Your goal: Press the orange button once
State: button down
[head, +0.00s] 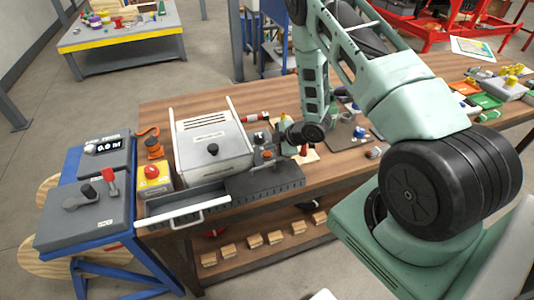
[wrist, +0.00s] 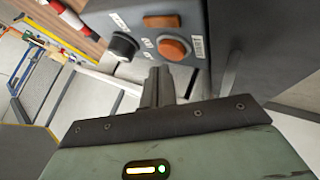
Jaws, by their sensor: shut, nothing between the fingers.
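The orange button (wrist: 174,47) is a round cap on a dark grey control box (wrist: 195,72) in the wrist view. An orange rectangular piece (wrist: 161,20) sits above it and a black knob (wrist: 125,46) to its left. My gripper (wrist: 158,72) is shut and empty. Its fingertips appear just below and left of the button in the picture; I cannot tell the exact gap. In the head view a small orange spot, likely the button (head: 267,154), shows on the dark unit beside my wrist. My fingertips are not clear there.
The wooden bench (head: 225,103) holds a grey lidded box (head: 212,143) and a yellow box with a red button (head: 152,172), left of the dark unit. A blue stand (head: 75,205) with a lever is further left. Coloured trays (head: 485,101) lie on the right.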

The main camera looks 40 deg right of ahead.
aim_at(270, 154)
jog(key=shift+f+b, duration=0.35)
jog(key=shift+f, duration=0.05)
jog(key=shift+f+b, duration=0.5)
dwell(0.6)
jog(key=shift+r, duration=0.15)
jog(key=shift+r+p, duration=0.6)
jog(key=shift+r, duration=0.2)
jog(key=shift+r+p, duration=1.7)
jog(key=shift+r, duration=0.85)
